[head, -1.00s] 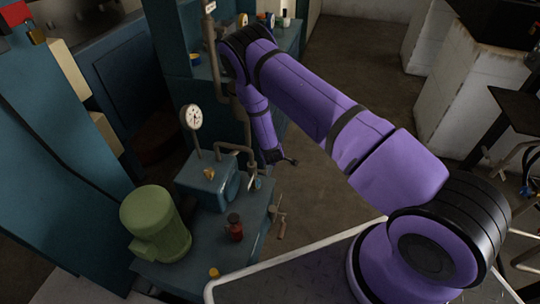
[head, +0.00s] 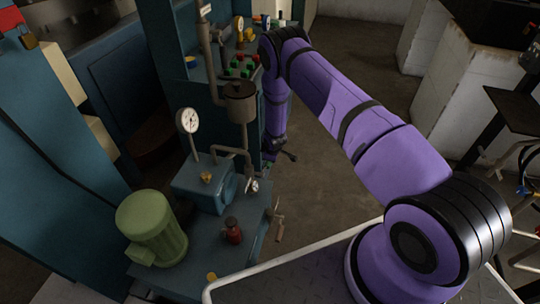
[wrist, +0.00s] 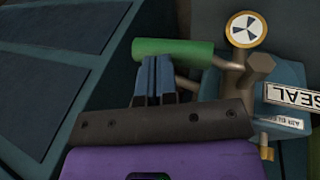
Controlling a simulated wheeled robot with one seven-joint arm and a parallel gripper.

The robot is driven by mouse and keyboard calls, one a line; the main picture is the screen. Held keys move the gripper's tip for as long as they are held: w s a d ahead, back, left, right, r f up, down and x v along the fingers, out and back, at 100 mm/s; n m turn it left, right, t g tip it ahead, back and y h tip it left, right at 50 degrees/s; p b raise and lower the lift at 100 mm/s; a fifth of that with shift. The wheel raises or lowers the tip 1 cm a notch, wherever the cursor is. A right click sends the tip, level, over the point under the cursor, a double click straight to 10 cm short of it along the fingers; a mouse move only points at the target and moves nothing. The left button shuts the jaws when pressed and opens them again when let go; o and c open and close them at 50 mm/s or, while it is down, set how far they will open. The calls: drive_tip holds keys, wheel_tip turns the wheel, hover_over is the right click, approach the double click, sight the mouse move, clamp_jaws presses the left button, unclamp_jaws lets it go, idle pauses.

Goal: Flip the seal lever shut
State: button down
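The seal lever's green handle (wrist: 172,50) lies nearly level across the upper middle of the wrist view. A metal rod joins its right side to a pipe fitting (wrist: 258,70). A white "SEAL" label (wrist: 291,95) is at the right. My gripper (wrist: 155,62) has its two blue fingers close together, side by side. The fingertips overlap the handle's lower edge in the picture; I cannot tell whether they touch it. In the head view my gripper (head: 288,154) hangs low beside the blue cabinet, and the lever is not clearly visible there.
A round black-and-white dial (wrist: 246,30) sits above the fitting. A grey pot (head: 241,102) is on a pipe. Floor right of my gripper is open.

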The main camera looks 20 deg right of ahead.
drive_tip(key=shift+w+d+f, duration=0.1)
drive_tip(key=shift+d+f, duration=0.05)
drive_tip(key=shift+f, duration=0.4)
idle(0.4)
